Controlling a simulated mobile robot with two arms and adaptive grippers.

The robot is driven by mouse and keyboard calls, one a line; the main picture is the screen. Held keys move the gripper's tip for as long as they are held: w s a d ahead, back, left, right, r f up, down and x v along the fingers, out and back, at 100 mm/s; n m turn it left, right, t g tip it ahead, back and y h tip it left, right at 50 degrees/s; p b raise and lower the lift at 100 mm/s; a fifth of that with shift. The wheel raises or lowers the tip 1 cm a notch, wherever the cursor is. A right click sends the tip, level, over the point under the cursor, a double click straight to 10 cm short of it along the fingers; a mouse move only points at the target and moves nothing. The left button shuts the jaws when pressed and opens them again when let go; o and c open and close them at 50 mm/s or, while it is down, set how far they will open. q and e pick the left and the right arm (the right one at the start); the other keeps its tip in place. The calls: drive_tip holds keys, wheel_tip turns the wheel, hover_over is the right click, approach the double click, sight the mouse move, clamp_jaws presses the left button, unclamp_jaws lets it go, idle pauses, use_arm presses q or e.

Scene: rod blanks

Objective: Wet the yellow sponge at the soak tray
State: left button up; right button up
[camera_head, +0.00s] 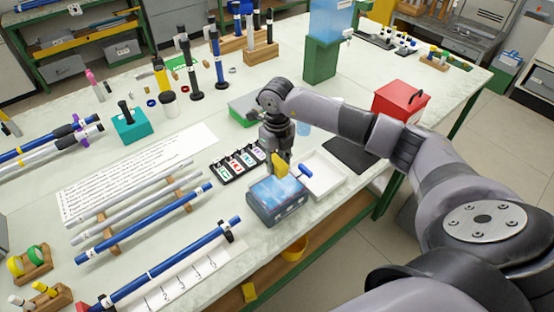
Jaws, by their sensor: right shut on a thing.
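My right gripper (277,151) points down over the near edge of the bench and is shut on the yellow sponge (280,165). The sponge is partly hidden by the gripper. A dark blue-grey tray with a bluish top (278,208), which looks like the soak tray, sits just below it at the bench edge. The sponge shows over the tray's far rim; I cannot tell whether it touches what is inside. My left gripper is not in view.
A white tray (333,181) with a blue-handled tool stands right of the blue-grey tray. A rack of labelled bottles (238,167) is close on the left. Blue and silver rods (150,222) lie further left. A red box (399,101) stands behind my right forearm.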

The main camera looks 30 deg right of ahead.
sight(277, 169)
drive_tip(key=shift+f+b, duration=1.05)
drive_tip(key=shift+f, duration=0.85)
wheel_tip(277, 169, down, 2)
drive_tip(key=shift+f+b, duration=0.1)
drive_tip(key=shift+b, duration=0.65)
drive_tip(key=shift+f+b, duration=1.6)
drive_tip(key=shift+f, duration=0.4)
drive_tip(key=shift+r+p, duration=2.1)
drive_tip(key=shift+r, duration=1.25)
drive_tip(key=shift+r+p, duration=1.3)
drive_tip(key=shift+r, duration=0.7)
